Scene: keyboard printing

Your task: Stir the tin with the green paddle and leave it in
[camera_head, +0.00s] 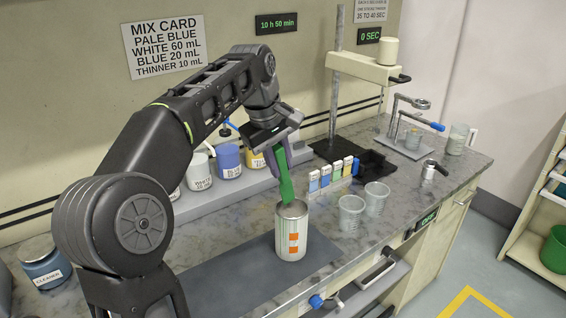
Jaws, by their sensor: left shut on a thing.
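The tin (291,246) is a white can with orange marks, standing upright on a dark grey mat (232,274) near the front of the bench. My left gripper (273,146) is above the tin, pointing down, and is shut on the green paddle (284,177). The paddle slants downward, and its lower end reaches the tin's top. Whether its tip is inside the tin is too small to tell for sure. My right gripper is not in the view.
Two clear cups (351,212) stand right of the tin. Labelled jars (228,161) stand behind my left arm. A cleaner jar (43,268) is at far left. Coloured cards (331,173), a black tray (376,164) and a stand (337,75) are further back.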

